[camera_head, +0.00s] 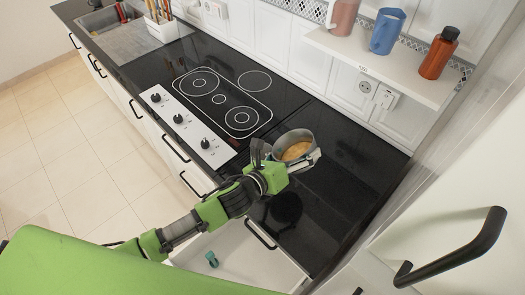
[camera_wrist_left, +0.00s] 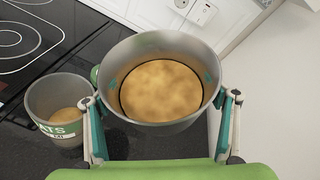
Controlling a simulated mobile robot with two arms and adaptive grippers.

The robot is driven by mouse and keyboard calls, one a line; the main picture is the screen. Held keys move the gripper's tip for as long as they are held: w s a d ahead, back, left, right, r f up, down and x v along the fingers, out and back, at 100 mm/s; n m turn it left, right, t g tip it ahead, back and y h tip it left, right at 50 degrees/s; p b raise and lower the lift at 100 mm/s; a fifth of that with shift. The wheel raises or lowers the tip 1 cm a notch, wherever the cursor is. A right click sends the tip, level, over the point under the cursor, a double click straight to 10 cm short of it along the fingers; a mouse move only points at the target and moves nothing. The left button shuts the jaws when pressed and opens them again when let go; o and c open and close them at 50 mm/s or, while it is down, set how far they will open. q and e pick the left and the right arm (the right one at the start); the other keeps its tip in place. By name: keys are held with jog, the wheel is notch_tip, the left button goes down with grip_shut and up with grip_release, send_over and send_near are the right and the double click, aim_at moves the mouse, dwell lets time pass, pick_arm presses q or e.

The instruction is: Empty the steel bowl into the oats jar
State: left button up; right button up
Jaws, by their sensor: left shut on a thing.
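The steel bowl (camera_wrist_left: 160,45) is between the fingers of my left gripper (camera_wrist_left: 163,122) in the left wrist view, shut on its sides. Golden-brown contents (camera_wrist_left: 160,90) cover its bottom; it looks about level. The head view shows the bowl (camera_head: 298,136) held over the black counter. The oats jar (camera_wrist_left: 35,98), grey with a green and white label, stands left of the bowl in the wrist view, with some tan contents low inside. The bowl is beside the jar, not over its mouth. I cannot make out the jar surely in the head view. My right gripper is not in view.
A cooktop (camera_head: 218,98) lies left of the bowl. A shelf (camera_head: 385,70) above the counter holds a pink cup, a blue mug (camera_head: 386,32) and an orange bottle (camera_head: 439,55). A door with a black handle (camera_head: 455,255) is at the right. The counter's right part is clear.

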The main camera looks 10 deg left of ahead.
pick_arm(q)
jog(key=shift+a+r, duration=0.3)
jog(key=shift+r, duration=0.05)
jog(key=shift+r+n, duration=0.15)
jog(key=shift+n, duration=0.15)
jog(key=shift+r, duration=0.1)
jog(key=shift+a+r, duration=0.4)
jog(key=shift+w+f+n+h+b, duration=0.1)
jog(key=shift+f+n+h+b, duration=0.05)
jog(key=shift+n+h+b, duration=0.2)
jog(key=shift+a+b, duration=0.2)
jog(key=shift+b, duration=0.15)
jog(key=shift+f+n+h+b, duration=0.15)
jog(key=shift+n+h+b, duration=0.1)
jog(key=shift+n+b, duration=0.15)
jog(key=shift+a, duration=0.15)
jog(key=shift+w+r+n+t+b, duration=0.1)
jog(key=shift+r+n+t+b, duration=0.1)
jog(key=shift+n+t+b, duration=0.15)
